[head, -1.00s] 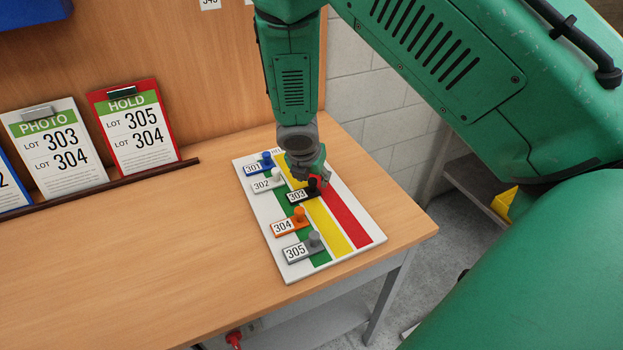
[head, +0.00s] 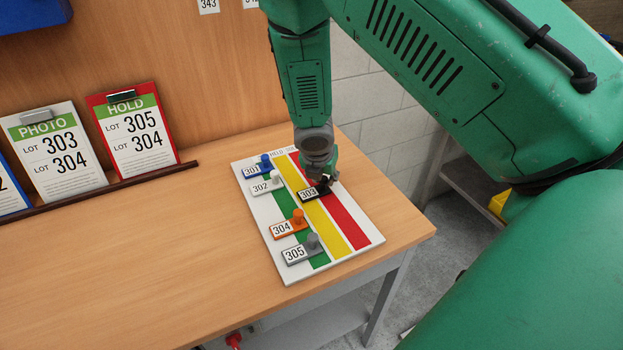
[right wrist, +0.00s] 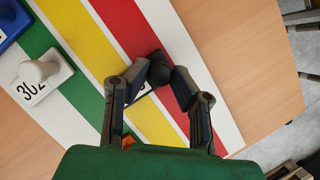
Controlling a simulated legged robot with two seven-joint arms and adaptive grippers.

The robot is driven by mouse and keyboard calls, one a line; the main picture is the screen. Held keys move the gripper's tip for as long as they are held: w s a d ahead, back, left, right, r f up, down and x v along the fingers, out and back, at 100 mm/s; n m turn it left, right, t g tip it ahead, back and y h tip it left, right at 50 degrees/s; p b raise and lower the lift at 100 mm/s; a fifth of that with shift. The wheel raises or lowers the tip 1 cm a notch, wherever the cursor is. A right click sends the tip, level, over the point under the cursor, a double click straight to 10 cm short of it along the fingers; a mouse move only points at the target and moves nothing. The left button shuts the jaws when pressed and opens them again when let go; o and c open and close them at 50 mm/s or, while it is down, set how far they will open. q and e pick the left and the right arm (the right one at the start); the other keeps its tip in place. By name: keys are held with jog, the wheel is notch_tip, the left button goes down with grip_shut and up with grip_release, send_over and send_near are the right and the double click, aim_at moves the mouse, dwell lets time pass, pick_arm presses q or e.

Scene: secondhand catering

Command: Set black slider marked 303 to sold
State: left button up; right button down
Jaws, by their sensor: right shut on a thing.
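The black slider marked 303 (head: 309,193) lies across the striped board (head: 287,272). Its number label is over the yellow stripe and its knob end is at the red stripe. In the right wrist view its black knob (right wrist: 158,73) appears over the red stripe. My right gripper (head: 325,182) is shut on that knob; in the right wrist view the two fingertips (right wrist: 157,78) sit either side of it. The gripper partly hides the slider in both views. My left gripper is in neither view.
Blue slider 301 (head: 253,171), white slider 302 (head: 262,187), orange slider 304 (head: 284,230) and grey slider 305 (head: 297,254) have their knobs around the green stripe. PHOTO card (head: 58,150) and HOLD card (head: 137,135) stand at the back. The table (head: 150,260) left of the board is clear.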

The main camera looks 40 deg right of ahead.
jog(key=shift+w+d+r, duration=0.1)
jog(key=shift+d, duration=0.05)
jog(key=c, duration=1.4)
grip_release()
jog(key=shift+o, duration=0.2)
jog(key=shift+d, duration=0.1)
jog(key=shift+d, duration=0.1)
jog(key=v, duration=1.1)
jog(key=shift+r, duration=0.3)
